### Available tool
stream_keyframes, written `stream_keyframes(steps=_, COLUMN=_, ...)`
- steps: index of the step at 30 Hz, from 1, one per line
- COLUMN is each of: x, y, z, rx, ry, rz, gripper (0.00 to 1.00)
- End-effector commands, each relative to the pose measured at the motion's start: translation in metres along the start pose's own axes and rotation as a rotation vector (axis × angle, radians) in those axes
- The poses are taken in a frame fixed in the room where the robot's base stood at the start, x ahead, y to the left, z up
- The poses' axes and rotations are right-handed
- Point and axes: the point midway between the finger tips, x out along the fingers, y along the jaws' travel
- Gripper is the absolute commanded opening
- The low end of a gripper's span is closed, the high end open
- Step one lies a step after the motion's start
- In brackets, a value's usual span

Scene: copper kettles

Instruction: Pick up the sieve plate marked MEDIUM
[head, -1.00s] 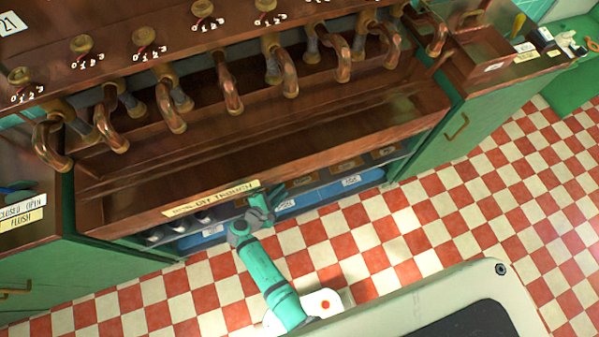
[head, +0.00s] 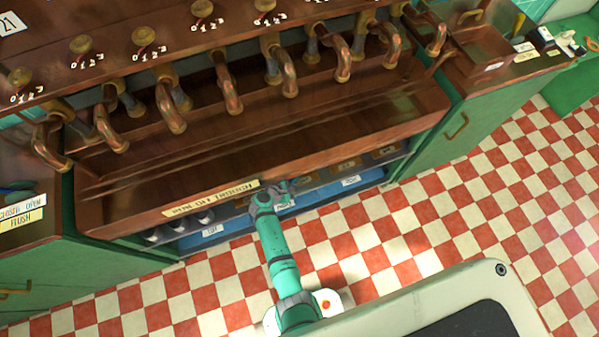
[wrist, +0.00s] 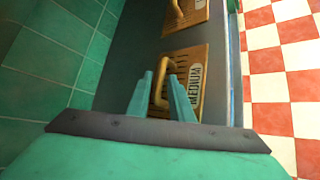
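The sieve plate marked MEDIUM (wrist: 201,55) is a slotted, copper-brown plate with a brass loop handle (wrist: 163,66) and a pale label, in the wrist view. It lies on a dark shelf under the copper trough. My gripper (wrist: 161,76) has its two teal fingers apart, pointing at this plate, with the handle showing between and just past the tips. I cannot tell whether a finger touches it. In the head view my gripper (head: 283,187) reaches in at the shelf's front, below the trough edge, and hides the plate there.
Another slotted plate (wrist: 186,17) with a handle lies beyond on the same shelf. The copper trough (head: 270,140) overhangs the shelf closely. A blue lower level (head: 320,194) with labels lies beneath. Dark rounded items (head: 180,225) stand to the left. The checkered floor (head: 400,225) is clear.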

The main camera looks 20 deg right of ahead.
Motion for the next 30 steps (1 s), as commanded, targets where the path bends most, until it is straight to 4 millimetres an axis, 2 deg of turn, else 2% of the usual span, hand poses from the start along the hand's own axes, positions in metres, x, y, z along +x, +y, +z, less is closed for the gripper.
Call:
stream_keyframes(steps=8, x=0.0054, y=-0.0013, z=0.0022, rx=0.001, ry=-0.003, rz=-0.003, gripper=0.20)
stream_keyframes(steps=9, x=0.0054, y=-0.0013, z=0.0023, rx=0.001, ry=-0.003, rz=-0.003, gripper=0.18)
stream_keyframes(steps=11, x=0.0054, y=-0.0013, z=0.0023, rx=0.002, ry=-0.003, rz=-0.003, gripper=0.03)
stream_keyframes(steps=12, x=0.0053, y=-0.0015, z=0.0023, rx=0.001, ry=-0.003, rz=-0.003, gripper=0.00)
stream_keyframes(steps=30, x=0.0045, y=-0.0044, z=0.0006, rx=-0.005, ry=-0.001, rz=-0.006, gripper=0.00)
